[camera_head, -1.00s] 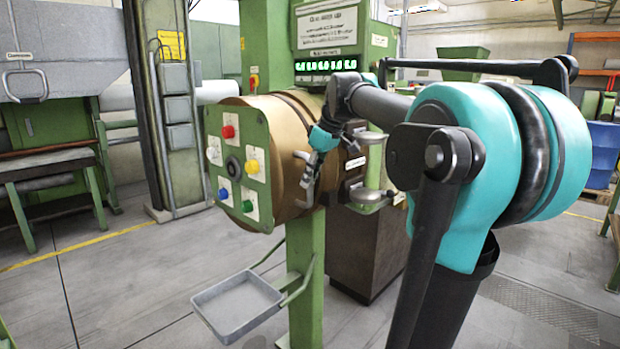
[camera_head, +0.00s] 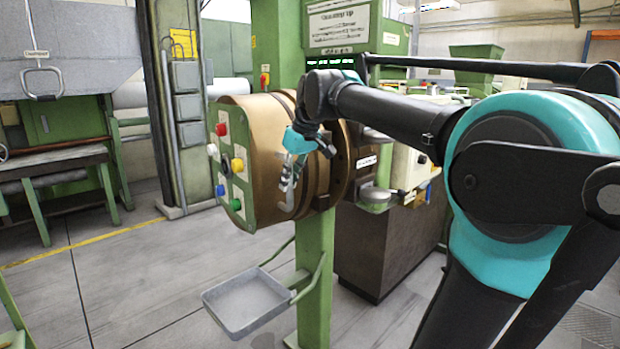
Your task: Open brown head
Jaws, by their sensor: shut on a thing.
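The brown head (camera_head: 262,118) is a bronze-brown drum on a green post, with a green button panel (camera_head: 228,172) on its front face. It is swung to the left, with a gap between it and the brown ring flange (camera_head: 343,160) behind. A metal handle (camera_head: 284,190) sits on its right side. My gripper (camera_head: 289,178) is at this handle, shut on it. The teal gripper body covers the handle's upper part, and the fingertips are hard to make out.
A grey tray (camera_head: 245,300) hangs below the head from the green post (camera_head: 315,275). A dark brown cabinet (camera_head: 385,245) stands behind the post. A grey column with boxes (camera_head: 180,110) stands at the left.

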